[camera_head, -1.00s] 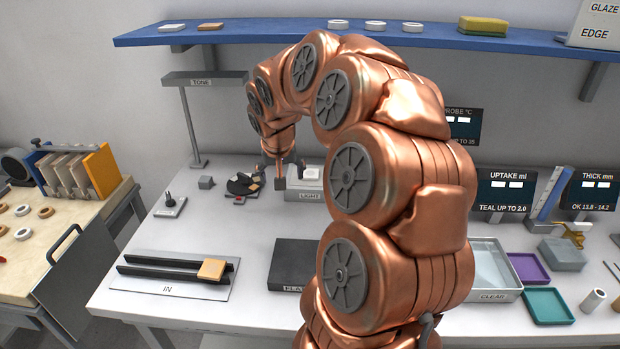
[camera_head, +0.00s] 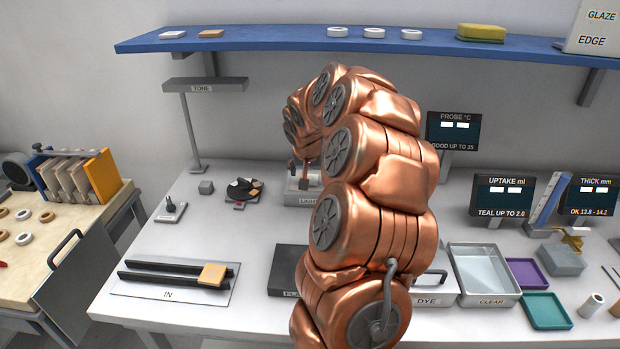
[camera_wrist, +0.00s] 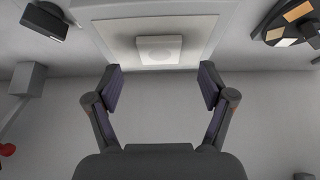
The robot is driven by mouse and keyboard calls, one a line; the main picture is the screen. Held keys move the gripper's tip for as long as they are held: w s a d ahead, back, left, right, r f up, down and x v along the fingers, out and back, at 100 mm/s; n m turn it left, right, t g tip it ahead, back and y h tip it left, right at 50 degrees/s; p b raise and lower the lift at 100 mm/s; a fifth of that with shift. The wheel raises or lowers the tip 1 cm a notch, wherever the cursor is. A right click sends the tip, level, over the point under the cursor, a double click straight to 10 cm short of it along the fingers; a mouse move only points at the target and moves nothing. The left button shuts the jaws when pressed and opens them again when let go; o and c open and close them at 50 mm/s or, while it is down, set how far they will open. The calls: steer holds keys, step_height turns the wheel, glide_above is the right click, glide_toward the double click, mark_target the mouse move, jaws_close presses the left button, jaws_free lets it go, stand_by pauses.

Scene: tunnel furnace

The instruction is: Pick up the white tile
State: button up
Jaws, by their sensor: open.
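The white tile (camera_wrist: 159,49) is square with a faint round mark and lies flat on the pale panel of the light box (camera_wrist: 110,33). The box, labelled LIGHT (camera_head: 303,199), stands at the back of the bench. My gripper (camera_wrist: 160,82) is open and empty. In the wrist view the tile sits beyond the fingertips, roughly centred between them and apart from both. In the head view my gripper (camera_head: 304,180) is over the light box, and my arm and gripper largely hide the tile.
A round dark holder with small colour chips (camera_head: 244,189) stands left of the light box. A small grey block (camera_head: 206,187) is further left. A tan tile (camera_head: 213,275) sits on the IN rails. A blue shelf (camera_head: 270,45) runs above.

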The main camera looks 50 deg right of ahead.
steer(key=shift+x, duration=1.45)
steer(key=c, duration=1.3)
steer(key=shift+c, duration=0.2)
